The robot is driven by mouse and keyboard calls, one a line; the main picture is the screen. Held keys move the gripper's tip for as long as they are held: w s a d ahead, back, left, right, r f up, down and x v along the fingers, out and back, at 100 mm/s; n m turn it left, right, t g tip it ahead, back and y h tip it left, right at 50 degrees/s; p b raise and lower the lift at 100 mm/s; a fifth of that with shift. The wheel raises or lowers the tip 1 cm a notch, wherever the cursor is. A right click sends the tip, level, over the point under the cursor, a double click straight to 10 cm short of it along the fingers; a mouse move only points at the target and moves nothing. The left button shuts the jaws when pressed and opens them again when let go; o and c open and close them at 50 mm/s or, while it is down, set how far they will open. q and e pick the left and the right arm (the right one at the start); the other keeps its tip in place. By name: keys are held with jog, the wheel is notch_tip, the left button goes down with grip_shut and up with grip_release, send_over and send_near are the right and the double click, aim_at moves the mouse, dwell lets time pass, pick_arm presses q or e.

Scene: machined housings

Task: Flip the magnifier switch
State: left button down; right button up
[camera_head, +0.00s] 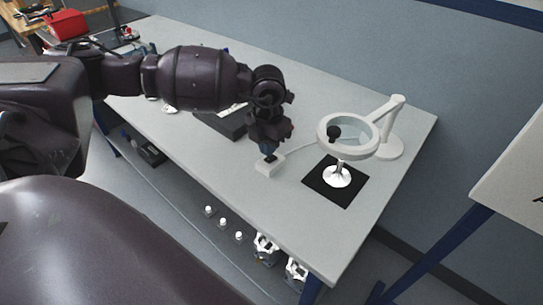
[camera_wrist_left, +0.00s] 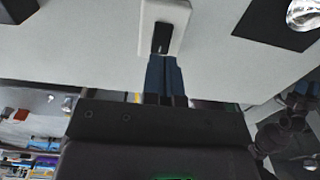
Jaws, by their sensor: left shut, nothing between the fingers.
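The magnifier (camera_head: 349,134) is a white ring lens on a jointed white arm at the right end of the table. Its switch is a small white box (camera_head: 268,166) on the tabletop, joined by a pale cable. My left gripper (camera_head: 267,154) points down right above this box. In the left wrist view the white box (camera_wrist_left: 175,17) has a black rocker (camera_wrist_left: 161,38), and the shut, empty blue fingertips (camera_wrist_left: 164,60) are at its near end. I cannot tell whether they touch it.
A black mat (camera_head: 318,184) with a shiny metal part (camera_head: 337,177) lies under the lens. A dark tray (camera_head: 222,124) is on the table behind my arm. The front right of the tabletop is clear. Several housings (camera_head: 265,249) are below the table.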

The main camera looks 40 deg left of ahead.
aim_at(271, 159)
jog(key=shift+s, duration=0.15)
pick_arm(q)
jog(key=shift+f, duration=0.15)
pick_arm(e)
jog(key=shift+s+f, duration=0.2)
jog(key=shift+s, duration=0.05)
pick_arm(q)
jog(key=shift+f, duration=0.15)
pick_arm(e)
jog(key=shift+w+a, duration=0.1)
jog(key=shift+a, duration=0.05)
pick_arm(q)
jog(key=shift+f, duration=0.25)
pick_arm(e)
jog(key=shift+w, duration=0.2)
pick_arm(q)
jog(key=shift+f+b, duration=0.2)
jog(key=shift+b, duration=0.1)
pick_arm(e)
jog(key=shift+f, duration=0.2)
pick_arm(q)
jog(key=shift+f, duration=0.1)
pick_arm(e)
jog(key=shift+s+f, duration=0.1)
jog(key=shift+s, duration=0.1)
pick_arm(q)
jog(key=shift+f, duration=0.15)
pick_arm(e)
jog(key=shift+s+f, duration=0.2)
jog(key=shift+s, duration=0.05)
